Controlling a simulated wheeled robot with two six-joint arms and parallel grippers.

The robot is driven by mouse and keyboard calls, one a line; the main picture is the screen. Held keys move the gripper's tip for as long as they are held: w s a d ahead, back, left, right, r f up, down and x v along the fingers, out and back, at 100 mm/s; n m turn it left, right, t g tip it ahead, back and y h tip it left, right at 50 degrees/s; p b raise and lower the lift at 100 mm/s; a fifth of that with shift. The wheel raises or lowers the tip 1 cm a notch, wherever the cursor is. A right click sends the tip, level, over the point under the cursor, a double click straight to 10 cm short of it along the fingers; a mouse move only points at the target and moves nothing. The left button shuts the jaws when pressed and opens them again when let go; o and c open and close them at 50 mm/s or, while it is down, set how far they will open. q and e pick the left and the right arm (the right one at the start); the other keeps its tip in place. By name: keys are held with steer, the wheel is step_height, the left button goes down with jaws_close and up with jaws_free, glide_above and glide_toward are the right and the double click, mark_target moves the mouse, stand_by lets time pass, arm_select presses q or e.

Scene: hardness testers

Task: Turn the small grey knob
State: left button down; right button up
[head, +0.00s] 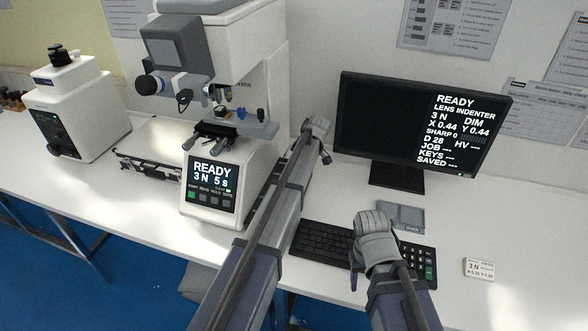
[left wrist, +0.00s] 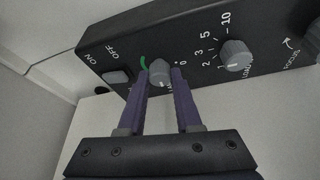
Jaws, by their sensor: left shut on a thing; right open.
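The small grey knob (left wrist: 160,73) is on a dark control panel (left wrist: 195,72) in the left wrist view, with a green arc mark beside it and a 0 to its right. My left gripper (left wrist: 161,80) is shut on this knob, one finger on each side. In the head view my left arm reaches to the right side of the central tester (head: 262,75); its fingers and the knob are hidden there. My right gripper (head: 372,240) is over the keyboard (head: 325,244); it is empty and open.
A larger grey load knob (left wrist: 236,55), a focus knob (left wrist: 313,38) at the edge and an on/off switch (left wrist: 117,77) share the panel. A monitor (head: 415,125) stands right of my left arm. A second tester (head: 75,105) stands left. The table's right side is mostly clear.

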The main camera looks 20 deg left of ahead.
arm_select(q)
steer(key=m, duration=0.2)
steer(key=m+t, duration=0.1)
steer(key=m, duration=0.1)
steer(key=m+t+h, duration=0.1)
steer(key=m, duration=0.1)
steer(key=shift+s+a+m, duration=0.15)
steer(key=shift+s+m, duration=0.1)
steer(key=shift+m, duration=0.05)
steer(key=m+h, duration=0.1)
steer(key=m, duration=0.2)
steer(key=m+t+h, duration=0.1)
steer(key=m, duration=0.2)
steer(key=shift+a, duration=0.1)
steer(key=shift+h, duration=0.3)
steer(key=c, duration=0.6)
jaws_free()
steer(key=p+v, duration=0.7)
steer(key=shift+s+r, duration=0.2)
steer(key=shift+r, duration=0.2)
